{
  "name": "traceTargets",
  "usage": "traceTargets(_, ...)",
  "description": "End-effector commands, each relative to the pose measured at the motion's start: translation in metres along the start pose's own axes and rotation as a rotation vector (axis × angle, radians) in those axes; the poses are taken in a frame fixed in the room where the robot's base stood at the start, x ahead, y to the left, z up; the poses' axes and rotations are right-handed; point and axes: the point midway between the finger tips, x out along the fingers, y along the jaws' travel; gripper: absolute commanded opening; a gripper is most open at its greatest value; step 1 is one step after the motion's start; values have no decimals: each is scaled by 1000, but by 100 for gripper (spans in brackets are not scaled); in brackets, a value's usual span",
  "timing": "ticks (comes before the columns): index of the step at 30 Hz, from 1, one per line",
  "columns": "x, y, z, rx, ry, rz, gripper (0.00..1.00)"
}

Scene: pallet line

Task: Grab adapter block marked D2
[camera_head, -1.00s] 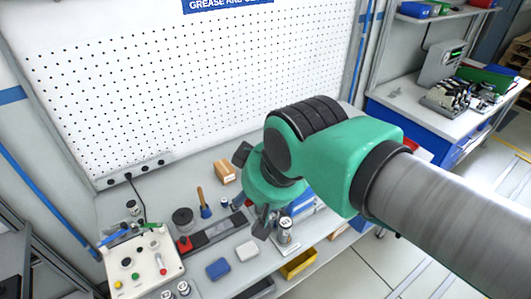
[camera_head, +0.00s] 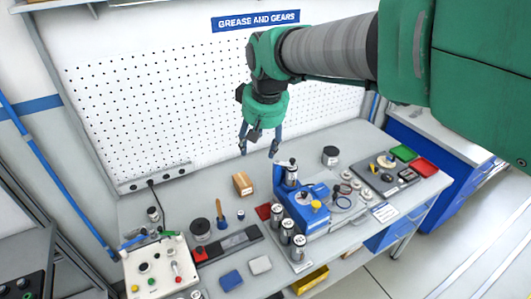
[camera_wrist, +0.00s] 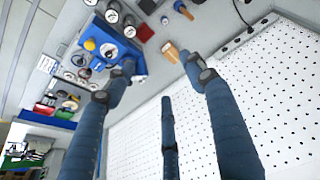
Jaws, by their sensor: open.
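Several dark cylinders with white marked tops stand in a row on the bench in the head view, left of a blue machine: one nearer the back (camera_head: 277,212), one in the middle (camera_head: 287,226) and one in front (camera_head: 299,242). Their marks are too small to read, so I cannot tell which block is D2. Similar white tops show in the wrist view (camera_wrist: 112,16). My gripper (camera_head: 258,152) is open and empty, high above the back of the bench and apart from the cylinders. Its spread dark blue fingers also show in the wrist view (camera_wrist: 164,75).
The blue machine (camera_head: 318,212) stands right of the cylinders. A cardboard box (camera_head: 242,184), a wooden-handled brush (camera_head: 219,210) and a control box (camera_head: 158,266) lie left. A perforated panel (camera_head: 180,110) rises behind my gripper. A grey tray (camera_head: 388,176) sits at right.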

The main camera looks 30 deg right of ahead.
Motion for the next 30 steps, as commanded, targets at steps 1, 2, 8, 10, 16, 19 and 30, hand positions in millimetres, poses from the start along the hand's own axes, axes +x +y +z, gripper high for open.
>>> traceTargets(1,4,6,-11,1,-11,1,55)
traceTargets(2,7,9,-18,2,-16,2,55)
traceTargets(8,28,31,-56,0,-50,5,55)
traceTargets(10,37,40,-69,1,-61,5,55)
traceTargets(16,65,64,-102,0,-95,6,55)
traceTargets(19,81,78,-118,-1,-111,6,55)
traceTargets(30,150,130,-164,0,-172,1,55)
